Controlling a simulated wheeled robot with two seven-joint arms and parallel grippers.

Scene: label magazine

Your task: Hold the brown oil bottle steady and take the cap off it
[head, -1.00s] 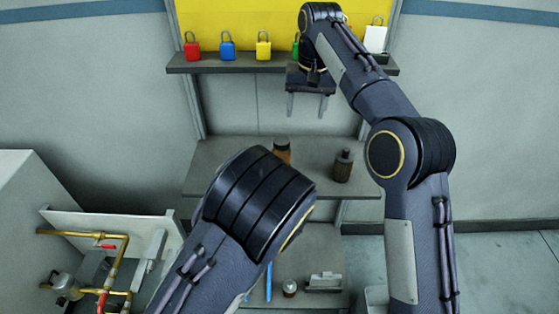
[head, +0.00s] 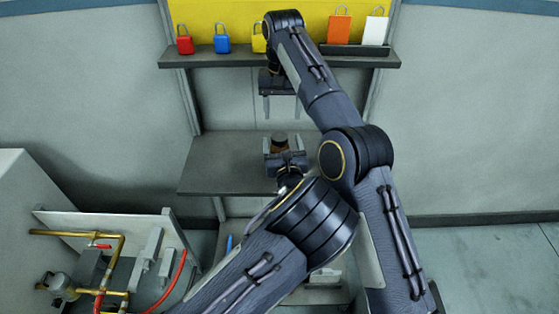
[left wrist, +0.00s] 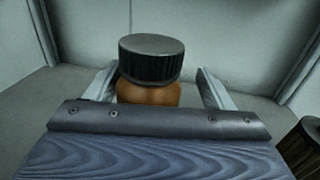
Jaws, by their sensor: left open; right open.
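The brown oil bottle (left wrist: 148,93) has an amber body and a ribbed dark cap (left wrist: 150,58). It stands upright on the middle shelf (head: 222,165). In the head view the cap (head: 280,138) shows between the fingers of my left gripper (head: 282,146), and the body is mostly hidden. My left gripper is open around the bottle, with a finger on each side and a gap visible in the left wrist view. My right gripper (head: 281,107) is open and empty, pointing down above the bottle.
An upper shelf (head: 225,60) holds coloured padlocks near my right arm. A bench with brass pipes (head: 75,235) is at lower left. The middle shelf's left part is clear.

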